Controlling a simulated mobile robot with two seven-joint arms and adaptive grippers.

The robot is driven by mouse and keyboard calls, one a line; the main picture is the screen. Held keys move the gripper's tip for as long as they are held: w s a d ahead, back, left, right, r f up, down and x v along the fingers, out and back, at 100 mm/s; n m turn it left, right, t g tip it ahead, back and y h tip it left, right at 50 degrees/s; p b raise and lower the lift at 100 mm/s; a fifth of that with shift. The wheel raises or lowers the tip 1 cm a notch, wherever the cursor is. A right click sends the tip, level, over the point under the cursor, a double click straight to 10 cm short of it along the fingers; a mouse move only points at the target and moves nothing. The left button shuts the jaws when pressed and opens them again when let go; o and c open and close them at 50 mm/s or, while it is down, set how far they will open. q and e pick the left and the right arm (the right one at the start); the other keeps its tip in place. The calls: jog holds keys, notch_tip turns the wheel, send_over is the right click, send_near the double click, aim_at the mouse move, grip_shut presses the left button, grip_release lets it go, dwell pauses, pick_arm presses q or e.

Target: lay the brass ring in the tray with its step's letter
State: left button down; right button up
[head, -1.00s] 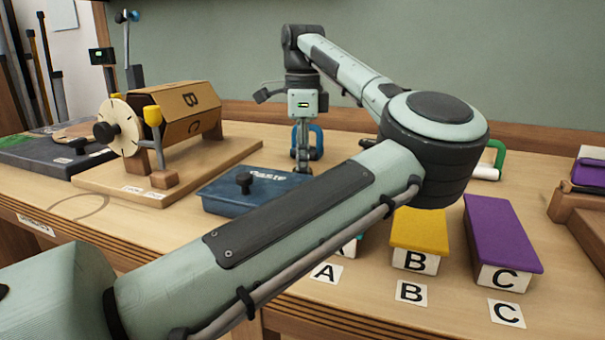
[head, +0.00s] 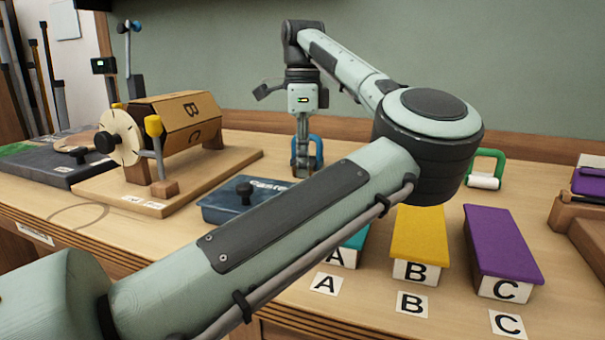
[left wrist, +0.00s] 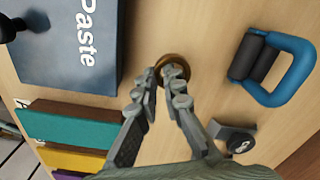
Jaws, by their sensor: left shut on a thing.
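My left gripper (head: 302,172) is at the back of the bench, just right of the blue paste box (head: 225,210). In the left wrist view its fingers (left wrist: 164,84) are shut on the brass ring (left wrist: 177,60), held at the tips. I cannot tell whether the ring touches the bench. Three lettered trays stand at the front: teal A (head: 340,257), partly hidden by my arm, yellow B (head: 420,235) and purple C (head: 495,240). Letter cards lie before them. A wooden drum (head: 180,118) shows the letters B and C. My right gripper is out of view.
A blue handled tool (left wrist: 292,70) lies close beside the ring, with a small dark block (left wrist: 237,142) near it. A green handled tool (head: 488,168) lies at the back right. A wooden stand (head: 580,215) is at the right edge.

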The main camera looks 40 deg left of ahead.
pick_arm(q)
notch_tip(320, 180, up, 26)
jog(key=p, duration=0.6)
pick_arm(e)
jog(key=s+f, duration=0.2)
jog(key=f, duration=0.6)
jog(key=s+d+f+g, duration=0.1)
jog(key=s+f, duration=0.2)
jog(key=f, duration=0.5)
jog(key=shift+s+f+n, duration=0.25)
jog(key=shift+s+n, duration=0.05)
pick_arm(q)
jog(key=shift+f, duration=0.1)
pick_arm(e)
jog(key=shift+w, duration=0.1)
